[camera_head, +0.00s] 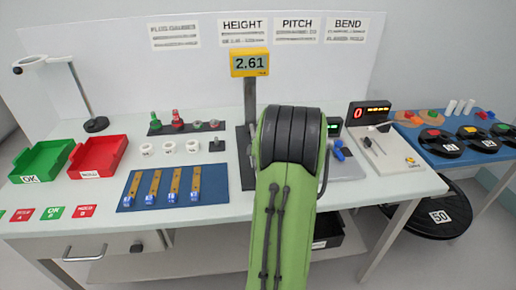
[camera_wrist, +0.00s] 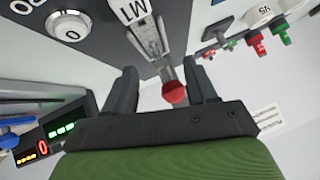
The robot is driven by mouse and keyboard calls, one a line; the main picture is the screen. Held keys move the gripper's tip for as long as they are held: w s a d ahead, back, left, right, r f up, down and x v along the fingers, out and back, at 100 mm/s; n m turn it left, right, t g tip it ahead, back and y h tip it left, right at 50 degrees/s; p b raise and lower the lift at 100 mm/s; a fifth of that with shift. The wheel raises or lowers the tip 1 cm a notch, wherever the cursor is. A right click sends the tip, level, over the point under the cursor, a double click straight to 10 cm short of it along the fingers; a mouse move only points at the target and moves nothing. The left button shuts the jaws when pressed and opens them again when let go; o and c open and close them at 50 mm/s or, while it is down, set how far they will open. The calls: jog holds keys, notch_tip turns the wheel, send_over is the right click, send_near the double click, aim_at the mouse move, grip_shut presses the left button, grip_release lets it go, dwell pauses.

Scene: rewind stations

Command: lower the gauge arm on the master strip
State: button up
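The height gauge shows in the head view as a yellow display (camera_head: 250,62) reading 2.61 on a grey post (camera_head: 250,102). My arm covers its lower part, and my gripper is hidden there. In the wrist view my gripper (camera_wrist: 163,76) is open, with one dark finger on each side. A red ball (camera_wrist: 174,92) on a metal stem lies between the fingers, with a visible gap to the left finger; contact on the right is unclear. It looks like the gauge arm's knob. A white label marked M1 (camera_wrist: 130,9), perhaps on the master strip, is beyond it, cut off by the top edge.
A round button marked 0 (camera_wrist: 69,26) sits left of the fingers in the wrist view. Red and green parts (camera_wrist: 270,42) stand at its upper right. In the head view, a blue strip mat (camera_head: 129,194) and red tray (camera_head: 101,157) lie left of my arm.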

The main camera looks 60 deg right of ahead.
jog(key=shift+w+d+r, duration=0.1)
jog(key=shift+r, duration=0.25)
jog(key=p+v, duration=0.3)
jog(key=v, duration=1.2)
jog(key=shift+s, duration=0.25)
